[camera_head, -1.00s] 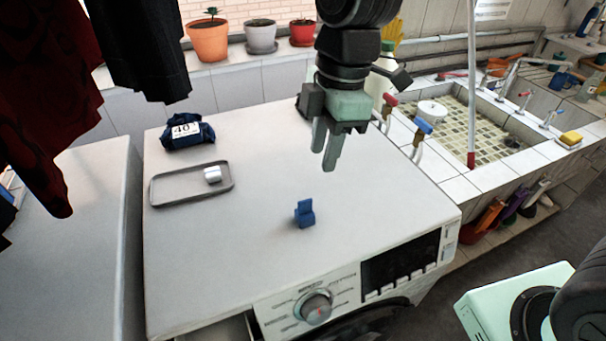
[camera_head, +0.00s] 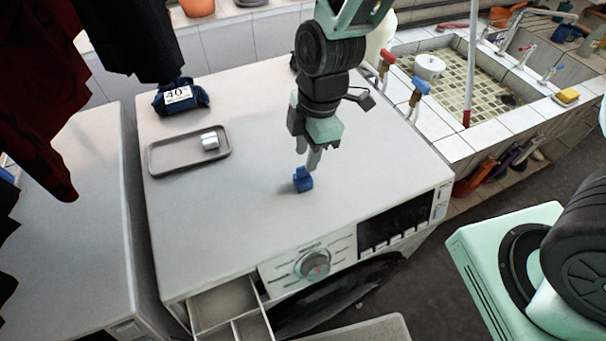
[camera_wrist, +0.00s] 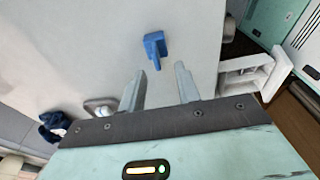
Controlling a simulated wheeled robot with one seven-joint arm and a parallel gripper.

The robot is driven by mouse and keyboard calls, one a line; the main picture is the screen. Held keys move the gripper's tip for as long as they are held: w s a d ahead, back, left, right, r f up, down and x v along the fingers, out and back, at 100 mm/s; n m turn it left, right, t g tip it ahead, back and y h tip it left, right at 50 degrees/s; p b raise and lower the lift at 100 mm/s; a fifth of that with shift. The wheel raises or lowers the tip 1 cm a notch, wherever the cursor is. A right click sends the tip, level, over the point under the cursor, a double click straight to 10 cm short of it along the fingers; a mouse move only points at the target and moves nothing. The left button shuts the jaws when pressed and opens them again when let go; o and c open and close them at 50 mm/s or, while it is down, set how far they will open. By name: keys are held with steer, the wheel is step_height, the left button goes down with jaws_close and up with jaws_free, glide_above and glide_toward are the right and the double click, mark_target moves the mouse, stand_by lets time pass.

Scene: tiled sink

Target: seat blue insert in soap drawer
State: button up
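The blue insert (camera_head: 303,182) stands on top of the white washing machine (camera_head: 240,215), near its front. My gripper (camera_head: 311,160) is just above and behind it in the head view. In the wrist view my gripper (camera_wrist: 159,78) is open, with nothing between its two fingers. The blue insert (camera_wrist: 155,48) lies beyond the fingertips there, apart from them. The soap drawer (camera_head: 196,318) is pulled out at the machine's front left, and its divided compartments show. The drawer also shows in the wrist view (camera_wrist: 255,68), at the right.
A grey tray (camera_head: 160,160) with a small white block (camera_head: 210,141) lies at the machine's left. Behind it is a dark blue bundle (camera_head: 180,98) labelled 40. Dark clothes (camera_head: 40,90) hang at the left. The tiled sink (camera_head: 455,85) is at the back right. The machine top around the insert is clear.

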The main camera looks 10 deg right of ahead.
mark_target(303, 166)
steer(key=shift+w+a+f+p, duration=0.1)
steer(key=shift+a+f+p, duration=0.1)
steer(key=shift+f+p, duration=0.85)
steer(key=shift+w+a+f+p, duration=0.15)
steer(key=shift+f+p, duration=0.15)
steer(key=shift+f, duration=1.35)
jaws_close()
